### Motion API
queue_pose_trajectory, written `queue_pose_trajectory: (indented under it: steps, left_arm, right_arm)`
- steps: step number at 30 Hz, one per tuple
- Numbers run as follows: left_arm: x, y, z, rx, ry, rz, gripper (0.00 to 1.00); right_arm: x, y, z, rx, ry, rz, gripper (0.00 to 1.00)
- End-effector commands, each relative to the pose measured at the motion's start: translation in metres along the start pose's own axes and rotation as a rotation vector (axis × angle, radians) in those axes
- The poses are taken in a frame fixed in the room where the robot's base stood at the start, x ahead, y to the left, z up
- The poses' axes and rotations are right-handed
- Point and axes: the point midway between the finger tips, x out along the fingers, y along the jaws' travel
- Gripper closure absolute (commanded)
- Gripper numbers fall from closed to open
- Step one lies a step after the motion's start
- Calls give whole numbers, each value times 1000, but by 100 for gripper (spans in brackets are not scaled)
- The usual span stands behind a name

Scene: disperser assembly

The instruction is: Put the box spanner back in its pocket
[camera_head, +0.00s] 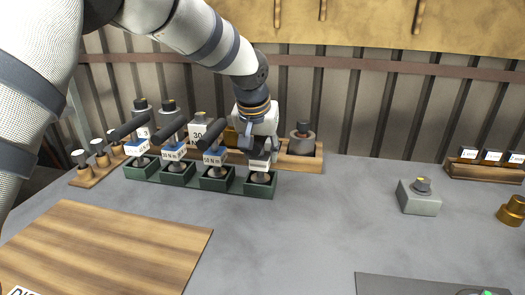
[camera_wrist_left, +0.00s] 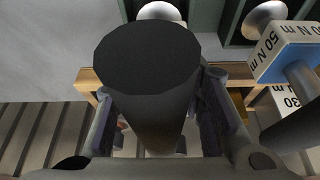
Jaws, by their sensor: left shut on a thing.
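My left gripper (camera_head: 258,148) is above the rightmost pocket of the green rack (camera_head: 235,189). It is shut on the box spanner, whose thick black handle (camera_wrist_left: 150,75) stands between the fingers in the left wrist view (camera_wrist_left: 155,125). In the head view the gripper hides most of the spanner. A pale round end (camera_head: 260,178) shows at that pocket, and a similar round part shows in the wrist view (camera_wrist_left: 159,11). I cannot tell whether the spanner is seated. My right gripper is out of view.
Black-handled tools with number labels, one marked 50 N m (camera_wrist_left: 285,48), stand in the other pockets, close on the left. A wooden stand (camera_head: 303,162) is behind. A grey box (camera_head: 418,198) stands right. A wooden board (camera_head: 105,245) lies front left. The middle table is clear.

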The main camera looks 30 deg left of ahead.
Motion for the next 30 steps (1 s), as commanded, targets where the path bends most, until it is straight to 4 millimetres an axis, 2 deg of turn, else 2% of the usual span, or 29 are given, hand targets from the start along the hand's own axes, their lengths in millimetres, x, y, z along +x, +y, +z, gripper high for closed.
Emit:
queue_pose_trajectory:
  steps: [9, 10, 12, 22, 26, 30]
  left_arm:
    - [-1, 0, -1, -1, 9, 2, 100]
    - [0, 0, 0, -1, 6, 2, 59]
    - [0, 0, 0, -1, 6, 2, 44]
    - [-2, 0, -1, -1, 5, 2, 44]
    - [-32, 0, -3, -1, 14, 3, 44]
    - [-75, 0, -4, -1, 19, 3, 44]
  right_arm:
    - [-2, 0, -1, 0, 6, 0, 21]
    - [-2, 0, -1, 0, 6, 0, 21]
    - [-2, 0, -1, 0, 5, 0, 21]
    - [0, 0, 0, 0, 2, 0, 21]
    - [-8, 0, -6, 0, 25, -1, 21]
    - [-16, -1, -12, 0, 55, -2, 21]
